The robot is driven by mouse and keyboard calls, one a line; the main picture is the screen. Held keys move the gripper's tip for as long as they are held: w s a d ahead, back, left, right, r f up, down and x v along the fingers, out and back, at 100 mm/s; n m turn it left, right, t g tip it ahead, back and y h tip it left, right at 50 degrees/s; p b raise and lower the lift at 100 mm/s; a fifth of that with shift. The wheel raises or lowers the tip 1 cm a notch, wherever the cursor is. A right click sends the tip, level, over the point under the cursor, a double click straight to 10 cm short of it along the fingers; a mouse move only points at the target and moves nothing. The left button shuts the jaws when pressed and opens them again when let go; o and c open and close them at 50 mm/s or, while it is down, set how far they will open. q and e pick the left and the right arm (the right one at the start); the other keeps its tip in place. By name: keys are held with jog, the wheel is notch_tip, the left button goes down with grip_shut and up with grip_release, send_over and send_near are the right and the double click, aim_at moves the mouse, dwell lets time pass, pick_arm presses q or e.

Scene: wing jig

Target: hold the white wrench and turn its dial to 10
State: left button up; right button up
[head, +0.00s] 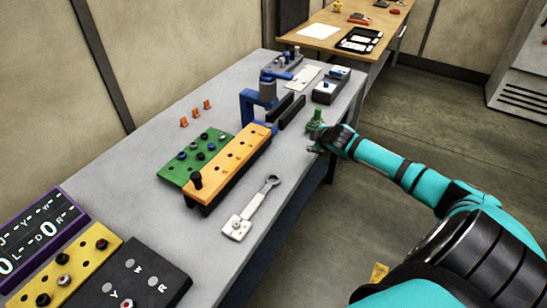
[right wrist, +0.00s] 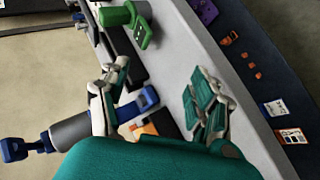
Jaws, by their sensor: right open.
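The white wrench (head: 255,207) lies flat on the grey table near its front edge, in front of the orange block. Its ring end points to the back right. Its wider end carries a small round dial (head: 237,224), whose marks are too small to read. My right gripper (head: 319,143) is at the table's right edge, beyond the ring end and apart from the wrench. In the right wrist view the right gripper (right wrist: 158,97) is open, with nothing between its fingers. The wrench does not show there. My left gripper is not in view.
A green fixture (head: 316,119) stands close to my right gripper. The orange block (head: 232,162), green board (head: 193,158) and blue clamp (head: 258,98) stand behind the wrench. A dark letter board (head: 125,272) is at the front left. The table around the wrench is clear.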

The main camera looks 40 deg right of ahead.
aim_at(273, 181)
jog(key=a+m+g, duration=0.1)
jog(key=a+m, duration=0.1)
jog(key=m, duration=0.2)
jog(key=w+a+m+g, duration=0.1)
jog(key=a+m, duration=0.1)
jog(key=m, duration=0.2)
jog(key=w+a+r+m+g+y, duration=0.1)
jog(key=a+m+g, duration=0.1)
jog(key=m, duration=0.2)
jog(key=shift+a, duration=0.1)
jog(key=a+m+g, duration=0.1)
jog(key=a+m+y, duration=0.1)
jog(key=a+m, duration=0.1)
jog(key=s+a+m+g+y, duration=0.1)
jog(key=a+m, duration=0.1)
jog(key=shift+a+f+g, duration=0.2)
jog(key=shift+f+g, duration=0.1)
jog(key=s+a+r+m+g+y, duration=0.1)
jog(key=s+a+m+g+y, duration=0.15)
jog(key=a+m, duration=0.35)
jog(key=shift+n+h, duration=0.3)
jog(key=shift+h, duration=0.05)
jog(key=f, duration=0.7)
jog(key=shift+w+a+f, duration=0.15)
jog(key=shift+w+a, duration=0.15)
jog(key=shift+a, duration=0.1)
